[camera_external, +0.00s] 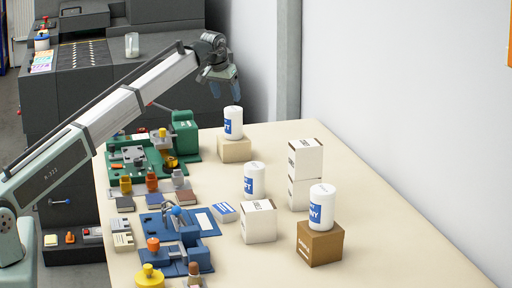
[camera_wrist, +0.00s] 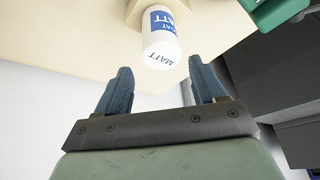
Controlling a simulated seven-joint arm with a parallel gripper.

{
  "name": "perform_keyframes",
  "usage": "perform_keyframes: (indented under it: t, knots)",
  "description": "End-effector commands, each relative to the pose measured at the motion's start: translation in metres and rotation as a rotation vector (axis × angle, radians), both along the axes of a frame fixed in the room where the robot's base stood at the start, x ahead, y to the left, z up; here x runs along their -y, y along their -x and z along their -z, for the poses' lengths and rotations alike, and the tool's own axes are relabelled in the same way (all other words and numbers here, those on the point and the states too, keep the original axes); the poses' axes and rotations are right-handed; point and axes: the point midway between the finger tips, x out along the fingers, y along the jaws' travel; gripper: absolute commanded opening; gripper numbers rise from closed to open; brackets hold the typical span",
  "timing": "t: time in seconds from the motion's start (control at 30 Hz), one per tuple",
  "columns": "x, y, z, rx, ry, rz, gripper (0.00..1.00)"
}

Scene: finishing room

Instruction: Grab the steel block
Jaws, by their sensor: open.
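I cannot tell for sure which thing is the steel block. My gripper (camera_external: 227,92) is open and empty, high above the far end of the table. In the wrist view, my open gripper (camera_wrist: 160,68) points toward a white can (camera_wrist: 161,46) with a blue label, apart from it. None of the small blocks shows there.
The white can (camera_external: 233,122) stands on a beige block (camera_external: 234,149). The green fixture (camera_external: 185,135) and a blue fixture (camera_external: 190,236) take up the left side. A wall runs along the right.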

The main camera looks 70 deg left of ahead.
Motion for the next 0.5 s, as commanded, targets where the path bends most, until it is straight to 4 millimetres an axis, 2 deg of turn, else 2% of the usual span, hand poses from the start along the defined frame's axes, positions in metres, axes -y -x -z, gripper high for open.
perform_keyframes:
  t: [0.17, 0.27, 0.37, 0.5]
  knots:
    - [0.001, 0.0, 0.0, 0.0, 0.0, 0.001, 0.69]
    - [0.008, -0.005, 0.0, 0.0, 0.0, 0.011, 0.69]
    - [0.024, -0.015, 0.0, 0.0, 0.0, 0.03, 0.69]
    - [0.064, -0.024, 0.005, -0.001, 0.0, 0.072, 0.69]
